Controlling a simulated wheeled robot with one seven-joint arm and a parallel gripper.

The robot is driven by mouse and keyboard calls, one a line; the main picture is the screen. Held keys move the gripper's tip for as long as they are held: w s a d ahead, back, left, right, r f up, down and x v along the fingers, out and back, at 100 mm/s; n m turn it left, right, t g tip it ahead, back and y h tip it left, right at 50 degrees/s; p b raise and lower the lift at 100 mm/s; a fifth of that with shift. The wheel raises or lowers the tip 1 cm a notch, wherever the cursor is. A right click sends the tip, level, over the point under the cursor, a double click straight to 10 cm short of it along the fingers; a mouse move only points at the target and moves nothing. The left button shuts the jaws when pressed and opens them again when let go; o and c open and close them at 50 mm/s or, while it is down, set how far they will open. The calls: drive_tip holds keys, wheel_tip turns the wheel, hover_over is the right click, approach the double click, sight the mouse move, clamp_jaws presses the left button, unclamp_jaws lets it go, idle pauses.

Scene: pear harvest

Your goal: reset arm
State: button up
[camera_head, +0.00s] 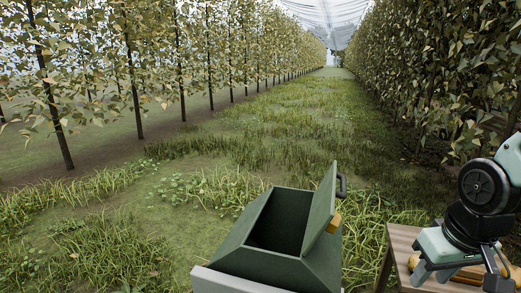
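My arm (485,187) comes in at the right edge, pale teal with black joints, and bends down over a wooden table. What looks like my gripper (493,268), black and jointed, is low at the lower right, close above the table and partly cut off by the frame. Its fingertips do not show clearly, so I cannot tell whether it is open or holds anything.
A dark green bin (239,256) stands at the bottom middle, its lid (321,214) raised on the right. Its inside is dark. The wooden table (401,243) bears small yellowish-brown things. Tree rows line both sides of a grassy lane (290,115).

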drive_tip(key=s+a+r+n+g, duration=0.25)
drive_tip(key=s+a+n, duration=0.45)
drive_tip(key=s+a, duration=0.7)
wheel_tip(320, 180, up, 17)
drive_tip(key=w+a+p, duration=0.1)
drive_tip(key=a+p, duration=0.1)
drive_tip(key=p, duration=1.5)
drive_tip(key=shift+w+a+p, duration=0.15)
drive_tip(key=shift+w+p, duration=0.05)
drive_tip(key=shift+p, duration=0.2)
